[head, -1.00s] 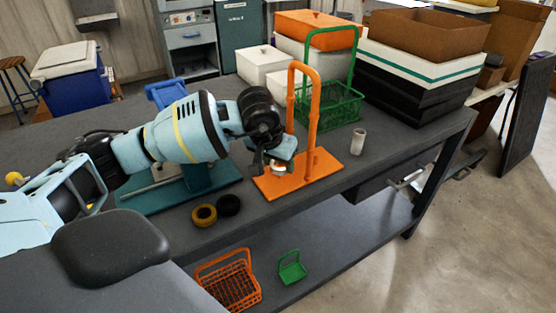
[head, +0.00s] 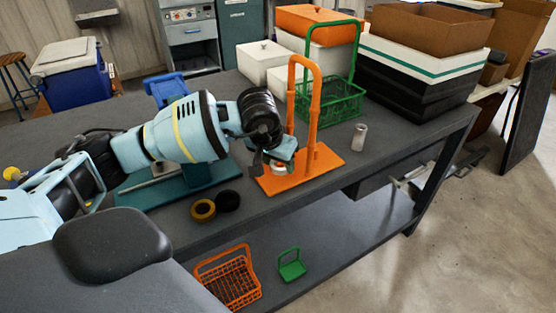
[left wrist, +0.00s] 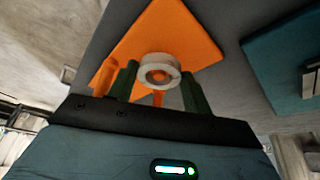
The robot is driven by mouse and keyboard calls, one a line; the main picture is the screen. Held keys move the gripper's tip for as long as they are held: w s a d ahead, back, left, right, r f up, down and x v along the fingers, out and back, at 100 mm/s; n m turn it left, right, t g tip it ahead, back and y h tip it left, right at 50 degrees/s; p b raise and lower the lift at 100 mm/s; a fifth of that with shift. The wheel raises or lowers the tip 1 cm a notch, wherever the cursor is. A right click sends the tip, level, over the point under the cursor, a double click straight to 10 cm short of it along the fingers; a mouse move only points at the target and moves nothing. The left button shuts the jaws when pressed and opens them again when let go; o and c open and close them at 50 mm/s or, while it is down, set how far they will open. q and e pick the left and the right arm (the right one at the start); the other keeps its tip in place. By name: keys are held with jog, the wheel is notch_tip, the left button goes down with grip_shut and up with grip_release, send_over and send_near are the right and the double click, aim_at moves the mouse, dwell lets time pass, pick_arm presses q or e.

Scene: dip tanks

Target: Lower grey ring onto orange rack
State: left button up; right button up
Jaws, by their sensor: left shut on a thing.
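The grey ring (left wrist: 160,70) is a short pale cylinder with a round hole, held between the fingertips of my left gripper (left wrist: 160,90). In the head view my left gripper (head: 277,163) points down over the left part of the orange rack's base. The ring (head: 279,170) shows there as a small pale patch just below the fingers. The orange rack (head: 317,163) has a flat base plate and a tall looped handle, which stands right beside the gripper. Orange shows through the ring's hole in the left wrist view. I cannot tell whether the ring touches the rack.
A yellow ring (head: 203,210) and a black ring (head: 228,200) lie on the grey table (head: 265,213). A green basket (head: 335,100) stands behind the rack, and a small grey cup (head: 360,137) to its right. A teal stand (head: 150,195) is left.

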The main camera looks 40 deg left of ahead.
pick_arm(q)
jog(key=shift+f, duration=0.45)
pick_arm(e)
jog(key=shift+s+f, duration=0.2)
jog(key=shift+f, duration=0.1)
dwell(0.3)
pick_arm(q)
jog(key=o, duration=1.7)
pick_arm(e)
jog(key=shift+w, duration=0.1)
pick_arm(q)
notch_tip(320, 180, up, 8)
jog(key=p, duration=0.3)
pick_arm(e)
jog(key=w+r+t, duration=0.1)
jog(key=w+r, duration=0.2)
jog(key=r, duration=0.2)
jog(key=shift+w+r, duration=0.15)
jog(key=shift+w, duration=0.05)
